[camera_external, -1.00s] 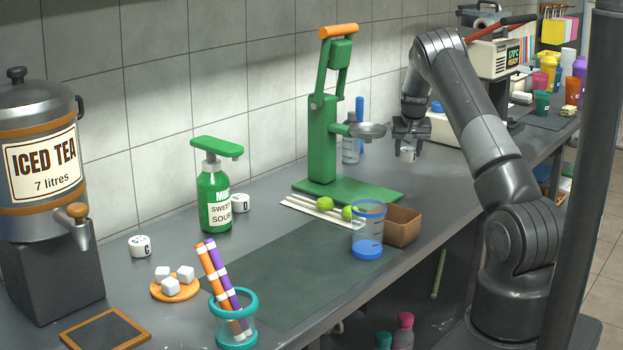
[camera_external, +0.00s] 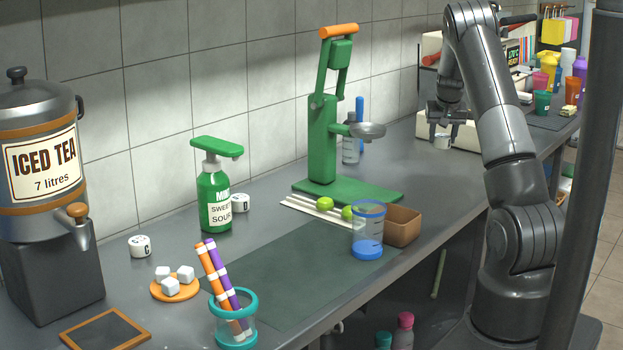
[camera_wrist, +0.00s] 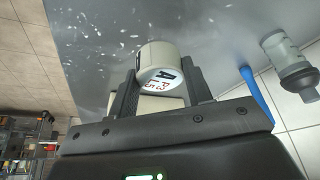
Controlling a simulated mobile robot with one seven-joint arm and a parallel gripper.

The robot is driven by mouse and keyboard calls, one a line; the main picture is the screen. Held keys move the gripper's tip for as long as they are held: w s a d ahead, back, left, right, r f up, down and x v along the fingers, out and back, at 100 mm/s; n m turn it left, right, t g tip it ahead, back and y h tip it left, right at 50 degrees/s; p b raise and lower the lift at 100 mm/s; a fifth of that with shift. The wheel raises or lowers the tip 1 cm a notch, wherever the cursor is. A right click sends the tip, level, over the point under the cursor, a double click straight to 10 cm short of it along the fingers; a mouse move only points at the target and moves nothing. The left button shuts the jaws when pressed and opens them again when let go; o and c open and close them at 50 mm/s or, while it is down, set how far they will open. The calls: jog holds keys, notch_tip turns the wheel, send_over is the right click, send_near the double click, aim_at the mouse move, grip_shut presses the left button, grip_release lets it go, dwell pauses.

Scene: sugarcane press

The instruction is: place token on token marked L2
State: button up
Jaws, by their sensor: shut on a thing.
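My gripper (camera_external: 447,130) is shut on a white cylindrical token (camera_external: 441,142) at the far right of the counter, right of the green press. In the wrist view the token (camera_wrist: 157,58) sits between the two fingers, tilted, with a black mark on its side and red and black characters on its face. It appears held above the counter. Two similar white tokens stand on the counter: one (camera_external: 140,246) near the iced tea urn, one (camera_external: 240,203) beside the green syrup bottle. Their marks are too small to read surely, so I cannot tell which is L2.
The green press (camera_external: 322,140) with its metal bowl (camera_external: 367,130) stands mid-counter. A clear cup (camera_external: 367,215) and brown box (camera_external: 402,227) are near the front edge. A pale machine (camera_external: 478,138) is behind my gripper. The dark mat (camera_external: 290,280) is mostly bare.

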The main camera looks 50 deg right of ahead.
jog(key=w+a+f+n+y, duration=0.1)
jog(key=a+n, duration=0.2)
jog(key=a, duration=1.2)
jog(key=w+a+f+n+t+y, duration=0.1)
jog(key=w+a+f+n, duration=0.1)
jog(key=a, duration=1.4)
jog(key=w+a+f+n+y, duration=0.1)
jog(key=a+n, duration=0.4)
jog(key=a, duration=1.1)
jog(key=shift+w+a+f+t, duration=0.2)
jog(key=shift+w+f+t, duration=0.1)
jog(key=shift+w+f, duration=0.35)
jog(key=w+d+r, duration=0.4)
jog(key=w, duration=0.5)
jog(key=w+d+r, duration=0.4)
jog(key=w+r, duration=0.1)
jog(key=w, duration=0.5)
send_over(236, 196)
jog(key=s, duration=0.2)
notch_tip(236, 196, down, 7)
jog(key=shift+w+d+r, duration=0.1)
jog(key=shift+f, duration=2.05)
jog(key=shift+f, duration=0.1)
